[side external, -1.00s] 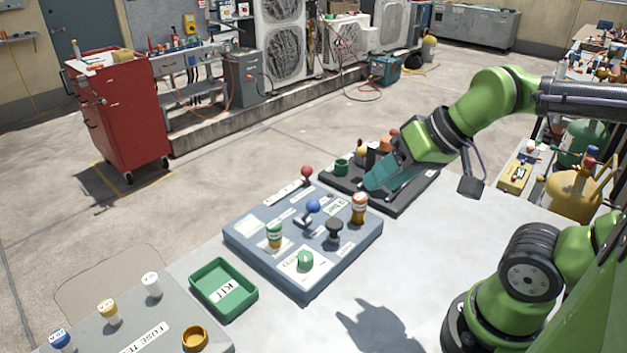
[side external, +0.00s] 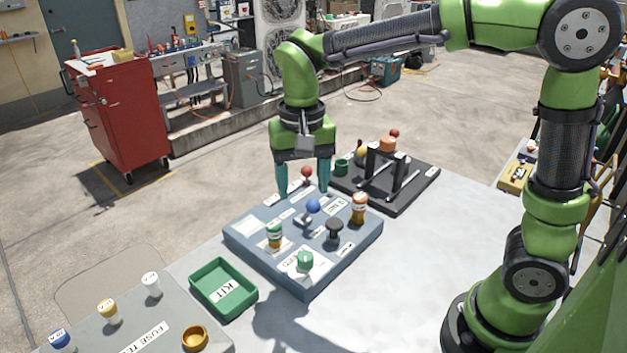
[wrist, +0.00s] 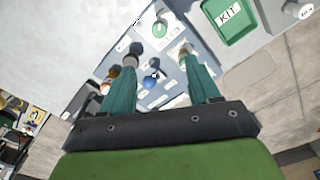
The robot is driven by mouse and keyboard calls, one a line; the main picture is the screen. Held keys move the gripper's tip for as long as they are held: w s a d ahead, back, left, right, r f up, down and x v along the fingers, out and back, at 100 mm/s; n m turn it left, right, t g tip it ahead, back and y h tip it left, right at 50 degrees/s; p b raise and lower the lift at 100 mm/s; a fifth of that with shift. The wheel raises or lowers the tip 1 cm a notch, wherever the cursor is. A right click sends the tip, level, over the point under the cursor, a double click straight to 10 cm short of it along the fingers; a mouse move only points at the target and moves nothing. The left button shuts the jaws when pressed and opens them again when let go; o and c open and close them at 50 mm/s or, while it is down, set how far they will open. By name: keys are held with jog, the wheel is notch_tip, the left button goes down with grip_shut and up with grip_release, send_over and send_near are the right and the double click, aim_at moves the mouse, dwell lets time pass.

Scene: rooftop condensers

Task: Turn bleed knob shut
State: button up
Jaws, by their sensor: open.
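The blue-grey panel (side external: 262,254) lies on the table with several controls on it. A green knob (side external: 305,260) sits at its near corner on a white label, and a black knob (side external: 334,228) stands behind it to the right. I cannot read which label says bleed. A blue-ball lever (side external: 313,206) is mid-panel and a red-ball lever (side external: 307,172) at the far edge. My gripper (side external: 302,188) points down, open and empty, over the panel's far side. In the wrist view the green knob (wrist: 159,28) and blue ball (wrist: 149,82) show between the fingers.
A green KIT tray (side external: 208,292) lies to the left. A black board (side external: 415,190) with an upright frame is behind right. The table's right front is clear.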

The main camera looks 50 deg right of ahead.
aim_at(306, 255)
notch_tip(306, 255, down, 17)
jog(key=shift+s+r, duration=0.1)
dwell(0.3)
jog(key=c, duration=1)
jog(key=shift+c, duration=0.2)
